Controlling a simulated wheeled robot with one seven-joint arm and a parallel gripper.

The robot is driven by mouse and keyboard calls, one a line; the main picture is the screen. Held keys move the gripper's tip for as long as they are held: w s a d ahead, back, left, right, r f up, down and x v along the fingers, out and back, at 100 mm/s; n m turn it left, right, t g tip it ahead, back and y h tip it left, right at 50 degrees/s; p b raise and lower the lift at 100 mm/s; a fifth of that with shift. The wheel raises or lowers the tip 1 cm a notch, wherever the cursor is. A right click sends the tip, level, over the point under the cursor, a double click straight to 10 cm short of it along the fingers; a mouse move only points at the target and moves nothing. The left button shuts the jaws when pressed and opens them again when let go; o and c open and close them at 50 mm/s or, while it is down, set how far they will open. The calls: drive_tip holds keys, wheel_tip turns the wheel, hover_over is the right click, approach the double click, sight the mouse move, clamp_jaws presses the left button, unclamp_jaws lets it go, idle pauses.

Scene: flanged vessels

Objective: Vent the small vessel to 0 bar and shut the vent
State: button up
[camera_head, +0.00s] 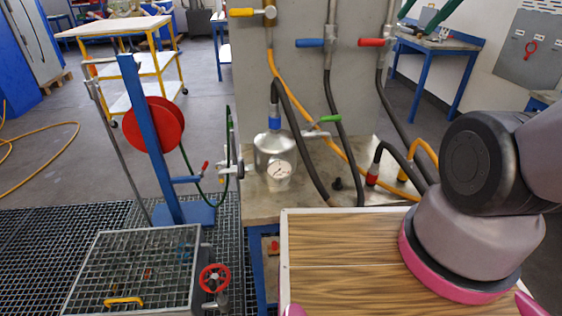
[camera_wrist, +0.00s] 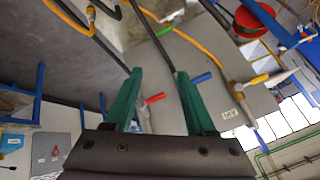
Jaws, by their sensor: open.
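The small vessel (camera_head: 275,147) is a silver metal pot standing on the bench below the panel. Its round white gauge (camera_head: 279,170) faces me, but its reading is too small to tell. A blue fitting (camera_head: 274,118) joins a dark hose to its top. A valve with a green handle (camera_head: 329,118) sits to the vessel's right; I cannot tell whether it is open or shut. My gripper (camera_wrist: 160,73) is open and empty in the wrist view, with two green fingers. Its fingers also show at the top right of the head view, well above and right of the vessel.
Yellow (camera_head: 241,12), blue (camera_head: 310,43) and red (camera_head: 371,42) handles sit on the grey panel (camera_head: 352,85), with hoses hanging below. A red hose reel (camera_head: 153,125) on a blue post stands left. A red handwheel (camera_head: 214,278) sits beside a floor grating.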

drive_tip(key=w+a+f+m+g+y, duration=0.3)
drive_tip(key=w+f+m+g+y, duration=0.3)
drive_tip(key=w+f+g, duration=0.65)
drive_tip(key=m+t+y, duration=0.3)
drive_tip(key=m+y, duration=0.6)
drive_tip(key=y, duration=0.1)
approach(323, 119)
drive_tip(key=a, duration=0.9)
drive_tip(key=shift+s+a+f, duration=0.15)
drive_tip(key=shift+s+a, duration=0.1)
drive_tip(key=shift+a, duration=0.15)
drive_tip(key=shift+c, duration=0.2)
clamp_jaws()
